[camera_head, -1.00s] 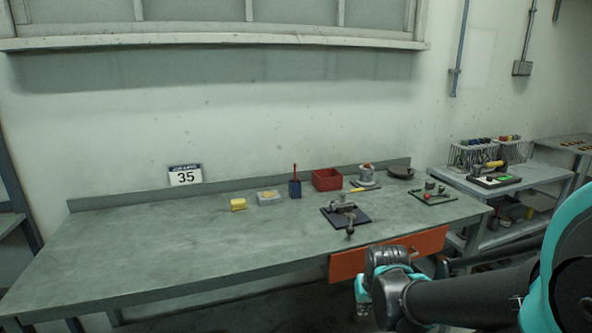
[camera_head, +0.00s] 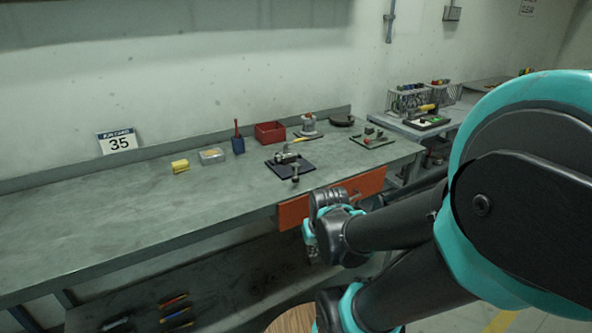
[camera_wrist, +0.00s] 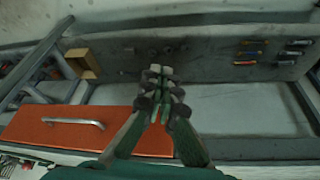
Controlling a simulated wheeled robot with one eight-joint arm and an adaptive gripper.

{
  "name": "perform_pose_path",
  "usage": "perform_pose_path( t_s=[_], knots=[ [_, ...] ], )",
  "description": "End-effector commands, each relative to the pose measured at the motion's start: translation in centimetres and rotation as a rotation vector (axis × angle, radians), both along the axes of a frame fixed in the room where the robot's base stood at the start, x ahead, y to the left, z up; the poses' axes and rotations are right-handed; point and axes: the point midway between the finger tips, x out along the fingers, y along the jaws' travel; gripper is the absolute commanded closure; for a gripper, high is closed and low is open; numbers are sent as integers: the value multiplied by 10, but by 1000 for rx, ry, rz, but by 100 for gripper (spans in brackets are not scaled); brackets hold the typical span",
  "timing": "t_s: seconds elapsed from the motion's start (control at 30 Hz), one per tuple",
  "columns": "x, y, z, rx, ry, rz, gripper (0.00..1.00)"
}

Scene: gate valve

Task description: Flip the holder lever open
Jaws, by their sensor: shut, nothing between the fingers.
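A dark base plate (camera_head: 279,171) lies on the workbench near its front edge, in the head view. A small grey metal fixture (camera_head: 286,157) stands on it, with a part reaching toward the front edge. The fixture is too small to tell its lever or the lever's position. My gripper (camera_wrist: 160,72) shows in the wrist view with its fingers together and empty. In the head view it hangs low in front of the bench, below the front edge, mostly behind my arm, apart from the fixture. The fixture does not show in the wrist view.
An orange drawer front (camera_head: 362,188) sits under the bench edge close to my arm; its metal handle (camera_wrist: 75,122) shows in the wrist view. The bench's left is clear.

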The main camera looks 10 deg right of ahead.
Motion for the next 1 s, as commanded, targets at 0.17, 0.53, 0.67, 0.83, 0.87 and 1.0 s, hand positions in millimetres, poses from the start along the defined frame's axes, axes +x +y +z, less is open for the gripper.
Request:
perform_pose_path(
  t_s=[0.17,0.53,0.67,0.83,0.87,1.0],
  knots=[
    [15,-2,10,6,13,-52,100],
    [136,-18,105,27,86,-571,100],
    [179,-22,143,22,84,-788,100],
    [222,-25,184,13,58,-1029,100],
    [228,-25,190,12,54,-1062,100],
    [246,-26,208,9,30,-1178,100]
  ],
)
